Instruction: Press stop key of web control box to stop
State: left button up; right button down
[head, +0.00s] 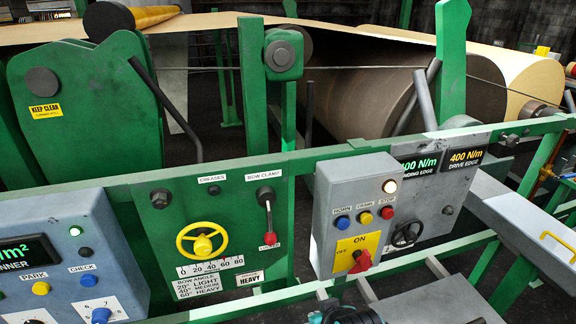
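The web control box (351,207) is a grey box on the green rail, right of centre in the head view. Its face has a blue HORN key (343,222), a yellow CRAWL key (365,217) and a red STOP key (386,212) in a row. A lamp (389,186) above the STOP key glows pale yellow. Below the keys, a red rotary switch (360,262) sits on a yellow ON/OFF plate. Nothing covers the STOP key.
A grey box with 400 N/m displays (465,158) stands right of the web control box. Left are a yellow handwheel (202,241), a red-tipped lever (268,216) and a scanner panel (68,262).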

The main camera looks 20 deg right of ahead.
aim_at(388, 214)
jog(key=l+z, duration=0.15)
jog(key=z, duration=0.2)
jog(key=k+l+z, duration=0.1)
jog(key=z, duration=0.2)
jog(key=l+z, duration=0.35)
